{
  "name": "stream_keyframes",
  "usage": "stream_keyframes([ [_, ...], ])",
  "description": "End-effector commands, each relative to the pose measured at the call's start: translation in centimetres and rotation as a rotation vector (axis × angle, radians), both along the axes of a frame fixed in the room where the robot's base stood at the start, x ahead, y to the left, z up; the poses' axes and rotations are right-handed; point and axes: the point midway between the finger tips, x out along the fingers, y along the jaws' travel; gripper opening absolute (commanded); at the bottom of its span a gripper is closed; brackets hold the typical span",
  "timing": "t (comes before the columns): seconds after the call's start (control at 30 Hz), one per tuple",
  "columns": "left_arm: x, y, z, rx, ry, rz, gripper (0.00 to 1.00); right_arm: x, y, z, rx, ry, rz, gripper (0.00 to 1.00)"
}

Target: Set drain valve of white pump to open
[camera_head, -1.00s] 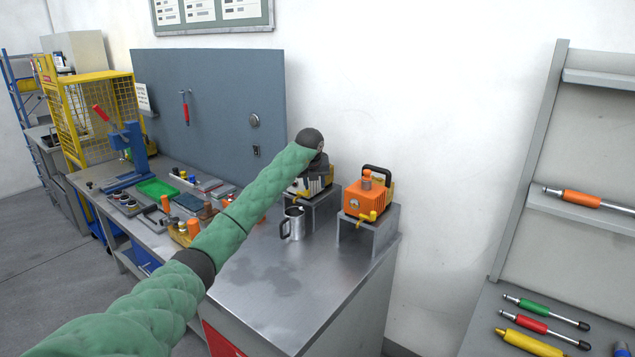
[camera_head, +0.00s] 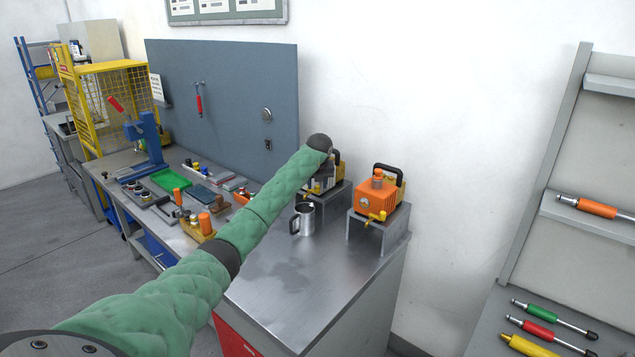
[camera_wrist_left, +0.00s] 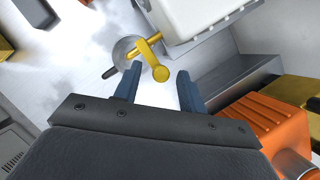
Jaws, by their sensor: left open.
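The white pump (camera_head: 318,184) stands on a grey metal stand at the back of the bench, partly hidden by my left arm. In the left wrist view the white pump (camera_wrist_left: 192,16) is at the top, with a yellow pipe and a yellow drain valve lever (camera_wrist_left: 149,55) ending in a round knob. My left gripper (camera_wrist_left: 159,80) is open, with its blue fingers on either side of the lever knob in that view. Whether they touch it cannot be told. In the head view the fingers are hidden behind my arm. My right gripper is not in view.
An orange pump (camera_head: 375,197) stands on its own stand just right of the white one. A steel mug (camera_head: 305,220) stands in front of the stands; it also shows in the wrist view (camera_wrist_left: 126,48). The bench front is clear. Tools and parts crowd the left.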

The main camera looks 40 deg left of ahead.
Motion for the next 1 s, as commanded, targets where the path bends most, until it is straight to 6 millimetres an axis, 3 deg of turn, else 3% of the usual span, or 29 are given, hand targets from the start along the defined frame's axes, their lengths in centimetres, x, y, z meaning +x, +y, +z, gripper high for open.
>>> stream_keyframes([
  [0.33,0.1,0.0,-0.4,-0.001,0.000,-0.001,0.41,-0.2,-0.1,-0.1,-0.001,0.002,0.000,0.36],
  [0.53,0.1,0.0,-0.3,-0.001,0.000,-0.001,0.02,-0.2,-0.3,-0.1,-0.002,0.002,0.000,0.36],
  [0.57,0.1,0.0,-0.3,0.000,0.000,-0.001,0.00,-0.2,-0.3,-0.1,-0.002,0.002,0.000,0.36],
  [0.87,0.0,0.1,-0.4,0.000,-0.001,-0.025,0.00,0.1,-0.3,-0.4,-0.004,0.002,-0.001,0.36],
  [1.0,-0.3,0.3,-0.6,0.001,0.000,-0.075,0.00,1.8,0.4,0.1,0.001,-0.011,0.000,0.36],
])
